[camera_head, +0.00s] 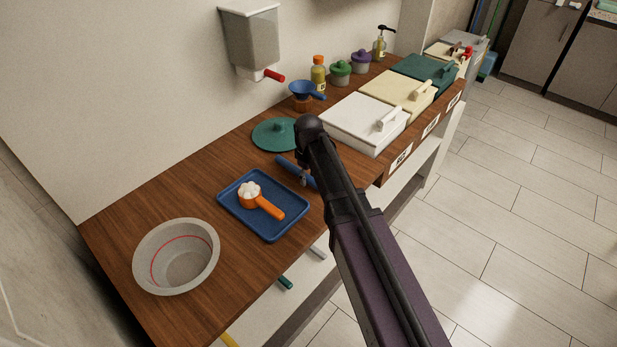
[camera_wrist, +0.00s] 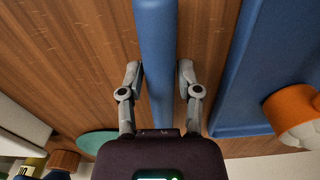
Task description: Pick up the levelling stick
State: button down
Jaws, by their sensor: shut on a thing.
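The levelling stick is a blue bar (camera_wrist: 155,35) that runs up the middle of the wrist view, between the two grey fingers of my gripper (camera_wrist: 161,76). My gripper is shut on it. In the head view a short length of the blue stick (camera_head: 287,164) shows beside my gripper (camera_head: 304,179), between the blue tray and the white bin. My arm hides part of it there. The stick is at or close to the wooden counter; I cannot tell whether it touches.
The blue tray (camera_head: 234,208) holds an orange scoop (camera_head: 269,209) with white contents. A green lid (camera_head: 272,134) lies behind my gripper. A translucent bowl (camera_head: 148,258) stands front left. Lidded bins (camera_head: 350,125) line the right. Bare counter (camera_head: 205,202) lies left of the tray.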

jog(key=shift+r+p, duration=1.3)
jog(key=shift+r, duration=0.2)
jog(key=s, duration=0.5)
jog(key=s+d+r+p, duration=0.1)
jog(key=s, duration=1)
jog(key=shift+d+r, duration=0.15)
jog(key=shift+d, duration=0.25)
jog(key=shift+r, duration=0.1)
notch_tip(320, 180, up, 21)
jog(key=p, duration=2.1)
jog(key=shift+f, duration=0.2)
